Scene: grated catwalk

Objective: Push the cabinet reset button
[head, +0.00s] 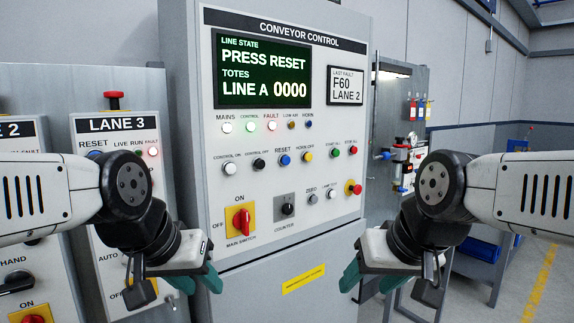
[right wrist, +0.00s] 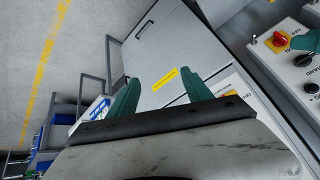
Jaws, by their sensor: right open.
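The blue reset button (head: 285,160), labelled RESET, sits in the middle of the button row on the grey conveyor control cabinet (head: 345,130). Nothing covers it. The cabinet screen (head: 262,70) reads PRESS RESET and LINE A 0000. My left gripper (head: 197,281) is open and empty, low at the cabinet's left side, below and left of the button. My right gripper (head: 370,280) is open and empty, below and right of the button. In the right wrist view its two green fingers (right wrist: 160,94) stand apart, with the cabinet's lower front beyond.
Beside the button are a black control-off button (head: 259,164) and a yellow horn-off button (head: 307,157). A red main switch (head: 241,221) and a red emergency stop (head: 353,187) are lower. The lane 3 panel (head: 110,125) stands at the left.

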